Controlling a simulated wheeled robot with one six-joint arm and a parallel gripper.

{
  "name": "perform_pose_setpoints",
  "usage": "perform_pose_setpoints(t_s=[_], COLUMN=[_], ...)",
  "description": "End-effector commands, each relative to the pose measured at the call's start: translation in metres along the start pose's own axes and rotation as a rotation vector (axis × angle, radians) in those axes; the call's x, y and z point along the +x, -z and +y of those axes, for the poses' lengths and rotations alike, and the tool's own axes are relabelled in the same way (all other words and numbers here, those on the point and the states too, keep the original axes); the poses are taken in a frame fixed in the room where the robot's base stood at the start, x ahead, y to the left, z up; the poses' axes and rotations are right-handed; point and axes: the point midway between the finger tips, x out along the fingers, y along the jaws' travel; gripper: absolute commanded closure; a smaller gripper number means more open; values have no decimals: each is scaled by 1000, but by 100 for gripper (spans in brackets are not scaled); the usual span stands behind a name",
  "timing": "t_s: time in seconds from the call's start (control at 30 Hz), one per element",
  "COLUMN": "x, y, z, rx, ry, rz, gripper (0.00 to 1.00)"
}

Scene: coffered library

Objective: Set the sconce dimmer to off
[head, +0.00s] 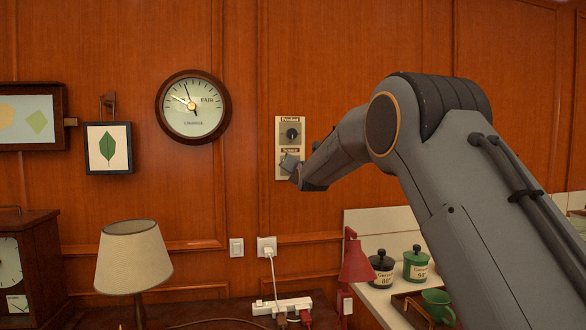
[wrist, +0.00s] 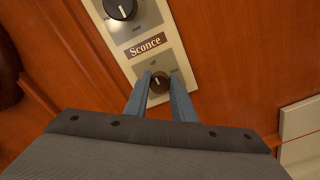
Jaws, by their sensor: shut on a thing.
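The sconce dimmer knob (wrist: 159,82) is a dark round knob with a pale pointer line, on a metal plate under a label reading "Sconce" in the wrist view. My gripper (wrist: 158,80) has its two blue-grey fingers on either side of this knob and is shut on it. In the head view my gripper (head: 292,168) is at the lower part of the cream wall panel (head: 279,140) and hides the sconce knob. The "off" mark shows faintly above the knob; the pointer's exact setting is hard to read.
A second dark knob (head: 292,134) sits above on the same panel, and also shows in the wrist view (wrist: 121,9). A round dial (head: 194,107) and a leaf picture (head: 108,148) hang to the left. A lamp (head: 134,257) and a power strip (head: 280,308) are below.

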Motion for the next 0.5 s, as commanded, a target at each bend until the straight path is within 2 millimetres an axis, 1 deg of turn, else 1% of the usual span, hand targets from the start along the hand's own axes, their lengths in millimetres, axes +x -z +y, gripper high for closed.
perform_pose_setpoints(t_s=[0.03,0.07,0.1,0.17,0.5], x=[0,0,0,0,-2], y=[0,0,0,0,0], z=[0,0,0,0,0], rx=[-1,-1,-1,-1,0], ry=[0,0,0,0,0], rz=[1,1,1,1,0], gripper=[99,75,69,58,58])
